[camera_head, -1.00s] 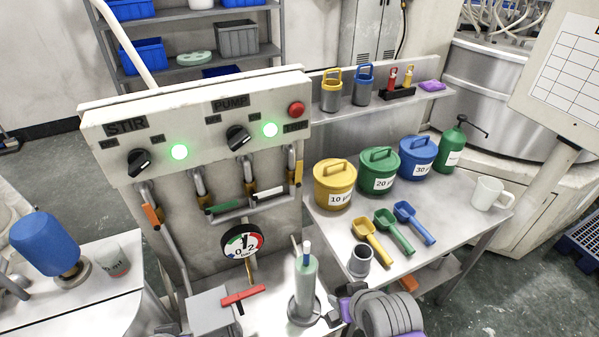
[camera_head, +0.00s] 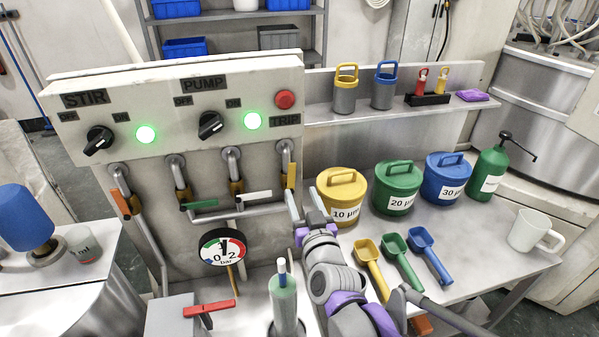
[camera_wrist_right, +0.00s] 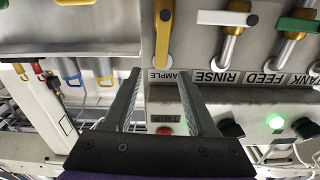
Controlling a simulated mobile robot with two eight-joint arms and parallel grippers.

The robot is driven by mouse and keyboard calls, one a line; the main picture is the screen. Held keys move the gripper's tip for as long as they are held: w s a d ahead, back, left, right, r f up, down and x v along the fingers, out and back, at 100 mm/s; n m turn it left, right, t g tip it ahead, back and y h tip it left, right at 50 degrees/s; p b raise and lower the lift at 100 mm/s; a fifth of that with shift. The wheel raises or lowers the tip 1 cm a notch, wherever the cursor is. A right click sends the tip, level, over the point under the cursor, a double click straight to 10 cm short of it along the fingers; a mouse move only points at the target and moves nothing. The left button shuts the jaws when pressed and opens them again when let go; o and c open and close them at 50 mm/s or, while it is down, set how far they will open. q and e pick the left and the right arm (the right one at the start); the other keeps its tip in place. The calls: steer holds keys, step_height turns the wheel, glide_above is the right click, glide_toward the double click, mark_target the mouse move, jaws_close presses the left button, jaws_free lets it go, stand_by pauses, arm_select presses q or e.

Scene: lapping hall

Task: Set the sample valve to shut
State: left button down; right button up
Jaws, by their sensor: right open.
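The sample valve is the rightmost of the panel's valves, below the red trip button. Its yellow-orange handle (camera_head: 291,175) hangs straight down, in line with its pipe. In the right wrist view, which is upside down, the handle (camera_wrist_right: 163,35) also lies along the pipe, above the SAMPLE label (camera_wrist_right: 168,76). My right gripper (camera_head: 303,194) is open and empty just below and beside the handle. In the right wrist view its fingertips (camera_wrist_right: 158,76) point toward the handle, seemingly apart from it. My left gripper is not in view.
Neighbouring valves have white (camera_head: 258,196), green (camera_head: 198,205) and orange (camera_head: 121,203) handles. A pressure gauge (camera_head: 222,247) and a green cylinder (camera_head: 284,303) stand below. A yellow bucket (camera_head: 338,203) is close to the right of my gripper, on the bench.

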mark_target(292, 171)
steer(key=w, duration=0.3)
steer(key=w+a, duration=0.1)
steer(key=w, duration=0.2)
steer(key=w+a, duration=0.1)
steer(key=w, duration=0.3)
steer(key=shift+w+a+p, duration=0.1)
steer(key=shift+p, duration=0.25)
jaws_close()
stand_by(0.9)
